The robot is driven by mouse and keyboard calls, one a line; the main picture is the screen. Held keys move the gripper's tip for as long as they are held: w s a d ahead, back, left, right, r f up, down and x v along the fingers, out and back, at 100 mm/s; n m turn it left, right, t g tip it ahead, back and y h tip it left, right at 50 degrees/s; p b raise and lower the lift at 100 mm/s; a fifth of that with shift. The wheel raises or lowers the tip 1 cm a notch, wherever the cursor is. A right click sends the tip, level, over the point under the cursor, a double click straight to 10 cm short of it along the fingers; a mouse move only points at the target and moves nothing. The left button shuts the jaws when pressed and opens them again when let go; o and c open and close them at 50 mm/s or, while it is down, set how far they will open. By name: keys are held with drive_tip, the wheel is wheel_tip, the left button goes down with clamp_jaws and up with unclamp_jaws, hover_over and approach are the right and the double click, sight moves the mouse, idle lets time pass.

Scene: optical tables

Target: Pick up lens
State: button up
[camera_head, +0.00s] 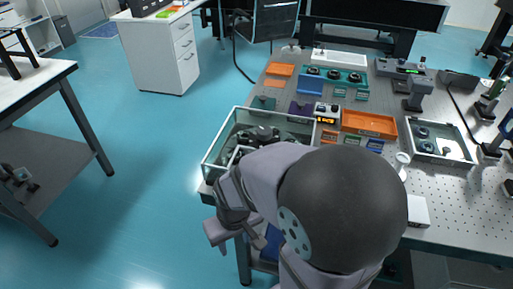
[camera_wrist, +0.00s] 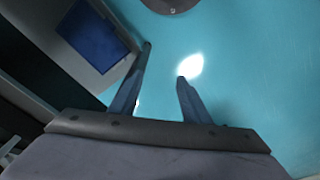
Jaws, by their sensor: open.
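My gripper (camera_wrist: 164,63) is open and empty in the wrist view, with bare blue floor between and beyond its fingers. In the head view my arm reaches down in front of the table's left end, and the gripper is beside and below the table edge. No lens can be made out for sure. Small round dark parts sit in a teal tray (camera_head: 353,78) at the back of the table and in a clear-walled tray (camera_head: 463,155) at the right. They are too small to tell whether one is a lens.
A glass-walled box (camera_head: 217,139) with dark parts stands on the table's front left corner, partly hidden by my arm. An orange tray (camera_head: 369,123) and small coloured blocks lie behind. A blue panel (camera_wrist: 91,37) is left of my fingers. Open floor (camera_head: 150,190) lies left.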

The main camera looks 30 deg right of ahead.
wheel_tip(320, 180, up, 13)
drive_tip(key=s+n+g+h+p, duration=0.1)
drive_tip(key=s+n+p, duration=0.15)
drive_tip(key=p, duration=1.25)
drive_tip(key=s+d+n+g+h+p, duration=0.2)
drive_tip(key=s+d+n+g+h, duration=0.15)
drive_tip(key=d+n+h, duration=0.4)
drive_tip(key=w+n+t+h, duration=0.1)
drive_tip(key=w+n+t, duration=0.3)
drive_tip(key=n, duration=0.1)
drive_tip(key=w+n+t+h+p, duration=0.1)
drive_tip(key=w+n+t+h, duration=0.1)
drive_tip(key=w+n+t, duration=0.2)
drive_tip(key=w+a+n+t+h, duration=0.1)
drive_tip(key=w+n+t, duration=0.3)
drive_tip(key=n, duration=0.1)
drive_tip(key=shift+r+n+h, duration=0.25)
drive_tip(key=shift+n, duration=0.15)
drive_tip(key=shift+p+x, duration=1.1)
drive_tip(key=shift+x, duration=0.95)
drive_tip(key=shift+f, duration=0.25)
drive_tip(key=shift+c, duration=0.6)
